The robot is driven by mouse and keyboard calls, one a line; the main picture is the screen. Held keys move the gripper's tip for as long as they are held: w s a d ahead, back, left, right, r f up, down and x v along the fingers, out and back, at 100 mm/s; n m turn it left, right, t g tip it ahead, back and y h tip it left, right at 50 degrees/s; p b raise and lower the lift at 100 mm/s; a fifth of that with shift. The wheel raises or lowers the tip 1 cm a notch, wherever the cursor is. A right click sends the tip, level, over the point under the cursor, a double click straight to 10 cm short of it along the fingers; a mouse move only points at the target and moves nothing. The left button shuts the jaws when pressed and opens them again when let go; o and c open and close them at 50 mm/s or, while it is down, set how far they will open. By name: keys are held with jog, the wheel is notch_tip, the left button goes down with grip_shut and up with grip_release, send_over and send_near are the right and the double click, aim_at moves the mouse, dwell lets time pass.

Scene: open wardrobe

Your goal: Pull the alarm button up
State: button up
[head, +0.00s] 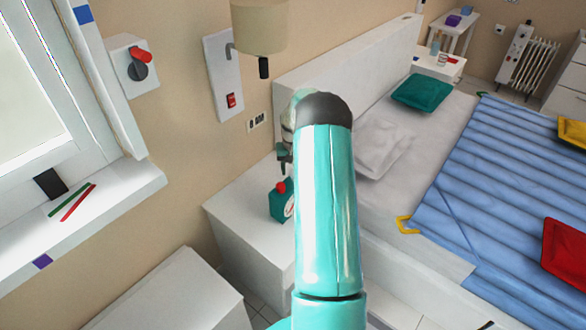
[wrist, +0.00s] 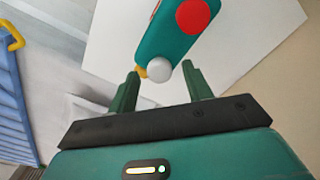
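A teal alarm clock (head: 281,205) with a white dial stands on the white bedside cabinet, partly hidden by my arm in the head view. Its red alarm button (head: 281,187) is on top. In the wrist view the clock (wrist: 165,42) shows from above, with the red button (wrist: 197,15) near the top edge and a grey-white knob (wrist: 158,67) at its near end. My gripper (wrist: 161,69) is open and empty. Its green fingers point toward the clock, with the knob between them in the picture; I see no contact. In the head view my gripper (head: 284,158) is above the clock.
The cabinet top (head: 240,215) is otherwise clear where visible. The bed (head: 440,180) lies to the right, with a headboard (head: 350,60) behind. A lamp (head: 260,30) hangs on the wall above. A window sill (head: 90,215) and a white box-like unit (head: 175,295) are at left.

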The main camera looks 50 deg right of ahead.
notch_tip(320, 180, up, 14)
dwell(0.6)
jog(key=shift+s+f, duration=0.1)
dwell(0.4)
